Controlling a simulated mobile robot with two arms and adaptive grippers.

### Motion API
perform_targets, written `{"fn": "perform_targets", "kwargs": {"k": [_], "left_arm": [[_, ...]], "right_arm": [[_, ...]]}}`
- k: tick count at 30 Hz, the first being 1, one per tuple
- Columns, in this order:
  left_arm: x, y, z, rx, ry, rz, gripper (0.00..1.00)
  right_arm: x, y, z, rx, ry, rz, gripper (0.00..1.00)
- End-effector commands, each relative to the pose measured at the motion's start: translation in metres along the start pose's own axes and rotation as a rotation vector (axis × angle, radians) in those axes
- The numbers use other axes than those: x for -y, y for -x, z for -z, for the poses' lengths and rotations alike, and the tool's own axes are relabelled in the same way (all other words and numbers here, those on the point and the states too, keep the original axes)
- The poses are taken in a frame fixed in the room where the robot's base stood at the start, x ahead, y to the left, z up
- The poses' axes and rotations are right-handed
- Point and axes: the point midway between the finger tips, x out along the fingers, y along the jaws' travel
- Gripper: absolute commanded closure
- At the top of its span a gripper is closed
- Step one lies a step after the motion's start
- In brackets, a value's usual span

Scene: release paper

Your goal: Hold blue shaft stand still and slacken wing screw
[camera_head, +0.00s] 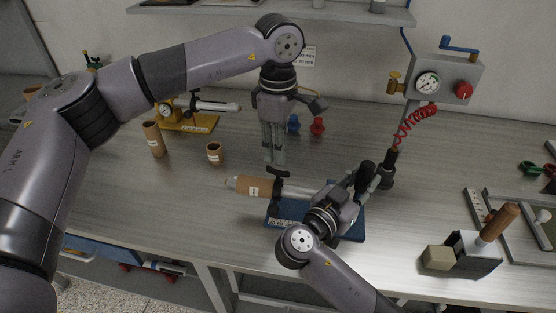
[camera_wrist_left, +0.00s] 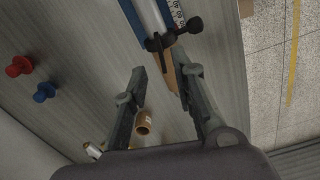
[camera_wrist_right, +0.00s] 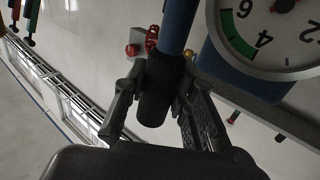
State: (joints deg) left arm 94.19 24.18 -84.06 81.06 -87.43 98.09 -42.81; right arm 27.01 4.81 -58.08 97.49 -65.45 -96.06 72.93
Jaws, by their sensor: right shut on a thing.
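The blue shaft stand (camera_head: 353,228) lies on the workbench, partly hidden by my right arm. Its pale shaft points left and carries a brown paper roll (camera_head: 256,187). The dark wing screw (camera_head: 278,173) stands up by the roll's right end; in the left wrist view it shows (camera_wrist_left: 168,38) just beyond the fingertips. My left gripper (camera_head: 274,157) points down above and behind the screw, open and apart from it; its fingers also show in the left wrist view (camera_wrist_left: 164,75). My right gripper (camera_wrist_right: 158,88) is shut on the stand's black handle (camera_wrist_right: 154,100), below a blue rod.
Brown paper tubes (camera_head: 153,139) and (camera_head: 214,153) stand left. A yellow stand (camera_head: 192,122) and blue and red knobs (camera_head: 317,126) are behind. A dark holder (camera_head: 472,258) stands right. The front-left bench is clear.

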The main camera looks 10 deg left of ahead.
Motion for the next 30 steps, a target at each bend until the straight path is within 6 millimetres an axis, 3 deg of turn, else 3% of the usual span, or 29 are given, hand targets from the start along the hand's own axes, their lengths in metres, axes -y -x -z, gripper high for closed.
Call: {"fn": "perform_targets", "kwargs": {"k": [3,9,24,25,30], "left_arm": [[-0.001,0.027,0.000,0.000,0.000,-0.003,0.75],[0.000,0.056,0.000,0.000,-0.001,0.000,0.75],[0.000,0.065,0.000,0.000,-0.001,0.001,0.75],[0.000,0.065,0.000,0.000,-0.001,0.001,0.75],[0.000,0.065,0.000,0.000,-0.001,0.001,0.75]], "right_arm": [[0.000,0.000,0.000,0.000,0.001,0.000,1.00],[0.000,0.000,0.000,0.000,0.001,0.000,1.00],[0.000,0.000,0.000,0.000,0.001,0.000,1.00],[0.000,0.000,0.003,-0.004,-0.006,0.000,0.74],[0.000,0.000,0.002,-0.003,-0.004,0.000,0.63]]}}
